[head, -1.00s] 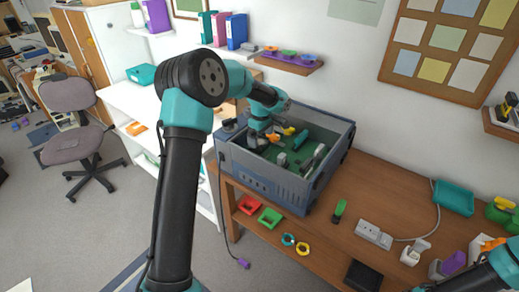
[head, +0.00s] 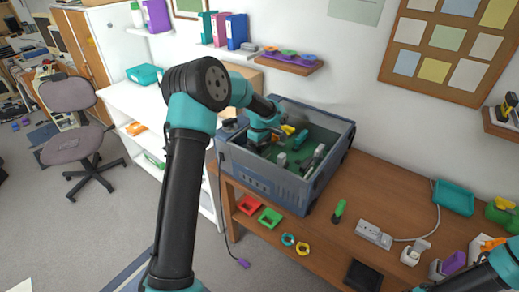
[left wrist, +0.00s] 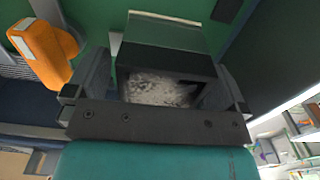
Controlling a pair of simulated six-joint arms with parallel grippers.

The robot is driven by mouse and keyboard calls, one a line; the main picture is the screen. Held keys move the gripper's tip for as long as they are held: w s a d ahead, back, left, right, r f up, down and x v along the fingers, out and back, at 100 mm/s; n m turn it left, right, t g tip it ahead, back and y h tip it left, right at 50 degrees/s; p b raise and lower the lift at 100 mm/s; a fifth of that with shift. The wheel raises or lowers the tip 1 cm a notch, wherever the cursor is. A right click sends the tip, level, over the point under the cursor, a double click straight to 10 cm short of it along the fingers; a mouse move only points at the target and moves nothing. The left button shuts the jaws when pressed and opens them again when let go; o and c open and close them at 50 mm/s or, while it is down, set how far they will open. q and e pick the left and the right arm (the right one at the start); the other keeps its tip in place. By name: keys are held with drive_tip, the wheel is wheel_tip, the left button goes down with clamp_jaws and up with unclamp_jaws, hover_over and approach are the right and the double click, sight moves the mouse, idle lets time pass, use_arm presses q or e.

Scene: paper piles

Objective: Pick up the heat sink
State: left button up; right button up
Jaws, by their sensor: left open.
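My left gripper (head: 260,142) is inside the open blue-grey case (head: 262,178), at its left end, and points down. In the left wrist view its fingers (left wrist: 160,88) are apart, one on each side of a dark block with a mottled grey face (left wrist: 158,91). This block looks like the heat sink, but I cannot be sure. I cannot tell whether the fingers touch it. In the head view my gripper hides that spot. An orange part (left wrist: 45,52) stands beside the left finger on the green board (left wrist: 100,12).
The case walls stand close around my gripper. Other parts stand on the board to the right. On the wooden table lie a green-and-black piece (head: 338,211), a power strip (head: 374,234) and a black tray (head: 363,275). My right arm shows at the lower right edge.

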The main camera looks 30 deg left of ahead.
use_arm(q)
drive_tip(key=shift+c, duration=0.5)
drive_tip(key=c, duration=1)
